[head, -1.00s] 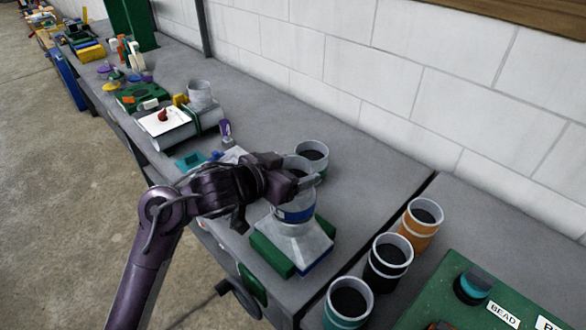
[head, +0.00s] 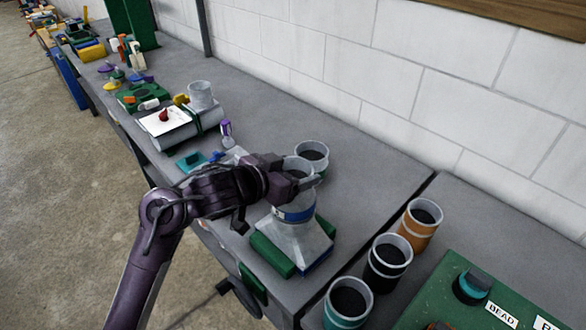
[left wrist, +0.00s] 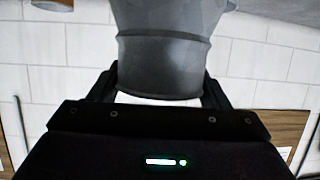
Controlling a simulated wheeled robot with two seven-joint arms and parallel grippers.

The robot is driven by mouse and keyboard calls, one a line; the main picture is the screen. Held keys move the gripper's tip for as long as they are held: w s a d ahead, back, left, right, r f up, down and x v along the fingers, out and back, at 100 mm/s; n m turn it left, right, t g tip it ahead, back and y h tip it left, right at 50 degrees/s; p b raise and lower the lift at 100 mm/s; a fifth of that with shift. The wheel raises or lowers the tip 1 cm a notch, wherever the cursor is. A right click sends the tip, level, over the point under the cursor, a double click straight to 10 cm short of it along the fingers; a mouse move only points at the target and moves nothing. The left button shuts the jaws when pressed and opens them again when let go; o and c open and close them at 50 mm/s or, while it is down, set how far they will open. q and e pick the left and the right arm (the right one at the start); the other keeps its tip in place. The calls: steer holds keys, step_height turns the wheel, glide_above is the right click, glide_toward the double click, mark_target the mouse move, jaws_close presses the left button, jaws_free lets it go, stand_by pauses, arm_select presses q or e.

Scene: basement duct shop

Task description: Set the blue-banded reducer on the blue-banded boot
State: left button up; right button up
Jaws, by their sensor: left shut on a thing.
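My left gripper (head: 294,183) is shut on a grey round reducer (head: 295,164), whose open top rim shows just above the fingers. The left wrist view shows the grey reducer (left wrist: 165,50) between both fingers. Directly below is the grey, flared boot (head: 293,238), with a blue strip along its base. A blue band shows just under the gripper, at the boot's collar. The gripper partly hides the join, so I cannot tell whether the reducer touches the boot or stands slightly above it. My right gripper is not in view.
Green blocks (head: 272,255) flank the boot. Another grey round duct (head: 312,156) stands close behind the reducer. Orange (head: 419,229), black (head: 388,260) and teal (head: 347,304) banded ducts stand to the right past a bench gap. Bench top behind is clear up to the wall.

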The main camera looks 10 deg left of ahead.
arm_select(q)
steer(key=shift+p, duration=0.3)
steer(key=shift+f+b, duration=0.5)
steer(key=shift+f, duration=0.1)
stand_by(0.6)
steer(key=o, duration=1.2)
steer(key=shift+s, duration=0.1)
steer(key=shift+s+a+r+p, duration=0.35)
steer(key=shift+s+p, duration=0.1)
steer(key=shift+p, duration=0.25)
steer(key=p+v, duration=0.5)
steer(key=v, duration=0.4)
steer(key=shift+s+a, duration=0.1)
steer(key=shift+s, duration=0.2)
